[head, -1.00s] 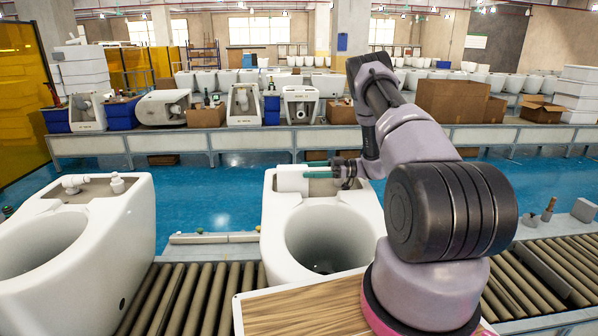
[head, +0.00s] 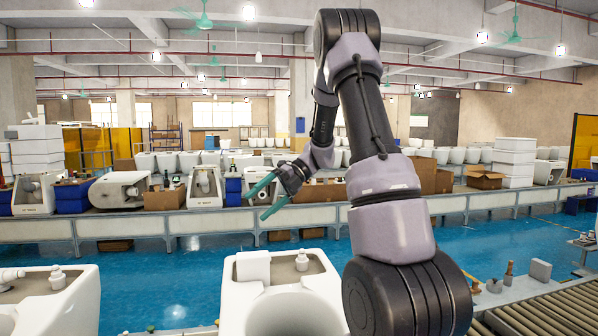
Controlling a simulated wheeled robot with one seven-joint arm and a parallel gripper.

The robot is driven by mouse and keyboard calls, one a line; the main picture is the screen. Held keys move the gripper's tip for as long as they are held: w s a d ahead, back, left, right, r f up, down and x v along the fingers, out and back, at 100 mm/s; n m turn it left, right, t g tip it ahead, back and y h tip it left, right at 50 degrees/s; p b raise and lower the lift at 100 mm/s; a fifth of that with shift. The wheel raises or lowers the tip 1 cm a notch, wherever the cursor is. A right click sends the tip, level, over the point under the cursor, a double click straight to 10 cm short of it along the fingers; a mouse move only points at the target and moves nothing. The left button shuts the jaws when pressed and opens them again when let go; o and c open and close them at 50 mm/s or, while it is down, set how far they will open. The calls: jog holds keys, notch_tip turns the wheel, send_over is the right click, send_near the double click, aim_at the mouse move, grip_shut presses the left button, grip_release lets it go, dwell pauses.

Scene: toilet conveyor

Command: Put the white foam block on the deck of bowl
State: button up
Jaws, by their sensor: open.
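The bowl (head: 240,310) stands at the bottom centre, partly cut off by the frame's lower edge. A white block (head: 253,266), which looks like the foam block, rests on the left part of the bowl's deck (head: 283,271). A white fitting (head: 302,261) stands on the same deck to its right. My gripper (head: 258,206) is open and empty, with its green fingers pointing left. It shows above the bowl in the picture, clear of the block.
Another bowl (head: 85,310) with white fittings stands at the lower left. The roller conveyor (head: 550,308) runs at the lower right, with a pale grey block (head: 540,270) and small tools along its edge. A blue floor (head: 170,285) separates this from the far bench (head: 130,228).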

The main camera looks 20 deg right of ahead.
jog(key=s+r+n+t+h, duration=0.4)
jog(key=s+r+n, duration=0.2)
jog(key=s+n, duration=0.5)
jog(key=s+d+r+n+t+h, duration=0.1)
jog(key=s+r+n+t+h, duration=0.3)
jog(key=s+n, duration=0.7)
jog(key=shift+d+r+n+t+h, duration=0.3)
jog(key=shift+r+n+h, duration=0.6)
jog(key=shift+n, duration=2.7)
jog(key=shift+s+r, duration=0.1)
jog(key=shift+s, duration=0.05)
